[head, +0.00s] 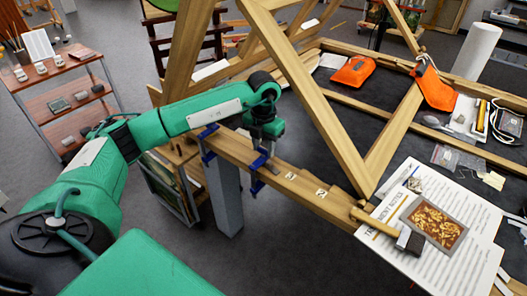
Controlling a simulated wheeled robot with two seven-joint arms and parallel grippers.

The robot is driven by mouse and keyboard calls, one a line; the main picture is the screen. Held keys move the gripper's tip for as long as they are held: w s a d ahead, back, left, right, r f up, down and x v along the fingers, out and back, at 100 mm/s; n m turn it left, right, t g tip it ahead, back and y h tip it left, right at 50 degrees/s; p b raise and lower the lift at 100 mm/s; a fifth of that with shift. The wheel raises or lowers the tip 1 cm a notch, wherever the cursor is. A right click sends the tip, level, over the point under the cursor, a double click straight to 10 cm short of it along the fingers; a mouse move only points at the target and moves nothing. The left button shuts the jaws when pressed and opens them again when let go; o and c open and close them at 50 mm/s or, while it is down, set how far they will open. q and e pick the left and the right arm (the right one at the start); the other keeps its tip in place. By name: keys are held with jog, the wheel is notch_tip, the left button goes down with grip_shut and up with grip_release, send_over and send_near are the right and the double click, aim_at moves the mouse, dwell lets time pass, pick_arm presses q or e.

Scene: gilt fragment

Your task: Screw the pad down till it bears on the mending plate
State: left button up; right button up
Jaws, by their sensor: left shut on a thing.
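My left gripper (264,146) points down over a wooden rail and is shut on the top of a blue clamp (257,182). Its fingers hide the clamp's screw and pad, so I cannot tell whether the pad touches anything. The clamp sits around the wooden rail (305,196). A small greyish patch (273,163) beside the clamp may be the mending plate, but it is too small to be sure. A second blue clamp (208,146) is on the same rail, to the left. My right gripper is not in view.
A wooden brace (315,105) slants up just right of my gripper. A hammer (405,237) lies on printed sheets (400,262) at the rail's right end. A grey post (223,195) stands below the rail. Orange pouches (353,72) lie at the back.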

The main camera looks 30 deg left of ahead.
pick_arm(q)
jog(key=m+b, duration=0.3)
jog(key=m, duration=0.2)
jog(key=shift+m, duration=0.3)
jog(key=m+b, duration=0.1)
jog(key=m, duration=0.1)
jog(key=shift+m+b, duration=0.35)
jog(key=shift+m, duration=0.05)
jog(key=shift+r+m+b, duration=0.15)
jog(key=shift+m+b, duration=0.15)
jog(key=shift+m, duration=0.3)
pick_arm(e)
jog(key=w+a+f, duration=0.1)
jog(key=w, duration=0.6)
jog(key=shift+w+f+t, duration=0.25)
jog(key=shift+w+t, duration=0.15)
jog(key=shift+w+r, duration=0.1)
pick_arm(q)
jog(key=o, duration=1)
